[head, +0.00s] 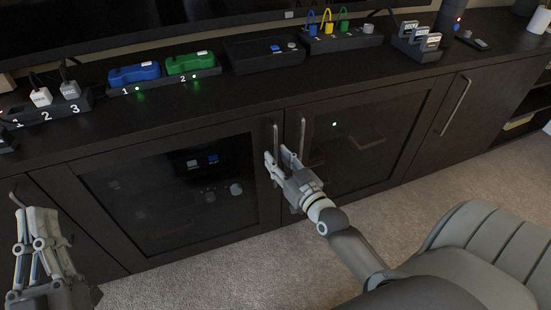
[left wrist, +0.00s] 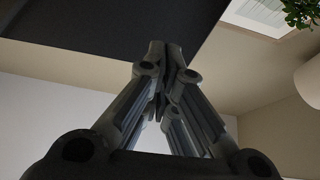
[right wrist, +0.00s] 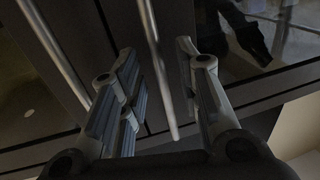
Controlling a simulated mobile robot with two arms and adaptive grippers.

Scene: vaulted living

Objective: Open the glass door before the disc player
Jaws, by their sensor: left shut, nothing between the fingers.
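A dark cabinet has a left glass door (head: 150,200) and a right glass door (head: 365,130). The left door's handle (head: 275,136) and right door's handle (head: 302,135) stand upright near the seam between them. My right gripper (head: 281,158) is open at the handles. Dim shapes and lights show behind both panes; I cannot tell which is the disc player. My left gripper (head: 37,215) is shut and empty, at lower left.
The cabinet top (head: 225,95) holds a blue device (head: 134,75), a green device (head: 190,63), a black box (head: 264,53) and several plugs. A grey armchair (head: 475,250) stands at lower right. Carpet (head: 215,265) lies clear before the doors.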

